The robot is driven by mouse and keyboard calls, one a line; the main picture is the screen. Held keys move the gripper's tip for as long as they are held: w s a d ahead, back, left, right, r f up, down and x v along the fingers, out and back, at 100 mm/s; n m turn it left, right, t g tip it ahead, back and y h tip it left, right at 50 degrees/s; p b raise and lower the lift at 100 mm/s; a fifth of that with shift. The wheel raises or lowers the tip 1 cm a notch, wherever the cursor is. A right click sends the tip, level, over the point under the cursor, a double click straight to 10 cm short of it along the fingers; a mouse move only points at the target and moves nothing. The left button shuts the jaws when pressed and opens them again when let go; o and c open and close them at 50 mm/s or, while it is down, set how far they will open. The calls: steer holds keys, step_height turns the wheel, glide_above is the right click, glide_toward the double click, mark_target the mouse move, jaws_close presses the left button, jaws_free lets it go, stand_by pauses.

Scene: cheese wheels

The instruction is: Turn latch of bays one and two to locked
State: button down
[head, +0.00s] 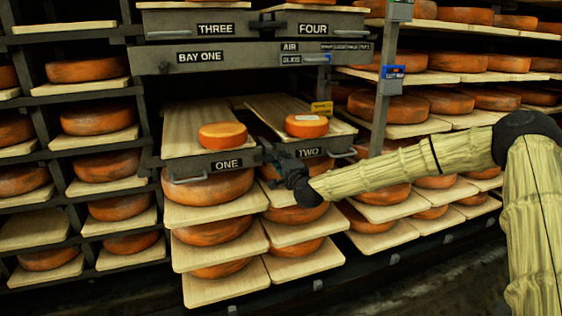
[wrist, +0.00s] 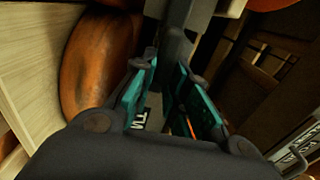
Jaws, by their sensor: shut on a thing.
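Tray ONE (head: 190,141) and tray TWO (head: 269,122) slope out of the rack side by side, each with a small orange cheese wheel on it. Their front label plates read ONE (head: 227,165) and TWO (head: 308,153). My gripper (head: 268,154) is between these two plates. In the wrist view my gripper (wrist: 170,82) has its teal-padded fingers on either side of a dark grey bar (wrist: 174,50), seemingly the latch, and is shut on it. In the head view the gripper hides most of the latch, so I cannot tell its position.
A beam labelled BAY ONE (head: 199,56) crosses above, with trays THREE (head: 214,29) and FOUR (head: 313,28) over it. A grey post (head: 387,75) with a blue sign stands right of the bay. Shelves of large cheese wheels surround it. A large wheel (wrist: 98,62) is close beside my fingers.

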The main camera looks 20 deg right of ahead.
steer(key=shift+d+f, duration=0.1)
steer(key=c, duration=1.4)
jaws_free()
steer(key=shift+c, duration=0.2)
steer(key=shift+o, duration=0.3)
steer(key=s, duration=1.2)
steer(key=shift+d, duration=0.15)
